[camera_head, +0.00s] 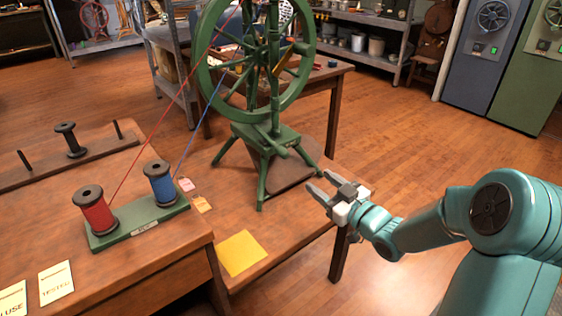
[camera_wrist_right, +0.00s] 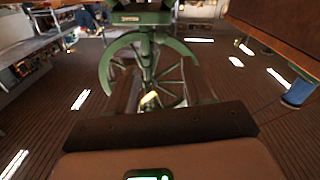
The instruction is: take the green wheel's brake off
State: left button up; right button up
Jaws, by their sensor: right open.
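The green spinning wheel (camera_head: 308,75) stands upright on splayed legs on the wooden table, in the middle of the head view. In the right wrist view the green wheel (camera_wrist_right: 107,68) shows ahead, partly cut off at the top. A small orange-yellow piece (camera_head: 283,60) shows at the wheel's rim and spokes; I cannot tell for sure whether it is the brake. My right gripper (camera_head: 316,184) is open and empty, to the right of the wheel's legs and apart from them. My left gripper is out of view.
A red spool (camera_head: 94,212) and a blue spool (camera_head: 161,186) stand on a green base (camera_head: 140,228), with threads running up to the wheel. A yellow sheet (camera_head: 241,252) lies on the table. Shelves and cabinets (camera_head: 486,45) stand behind. Open floor (camera_head: 440,130) lies to the right.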

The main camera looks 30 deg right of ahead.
aim_at(286, 156)
jog(key=w, duration=0.5)
jog(key=w+b, duration=0.1)
jog(key=w, duration=1)
jog(key=shift+a, duration=0.4)
jog(key=shift+r, duration=0.1)
grip_shut()
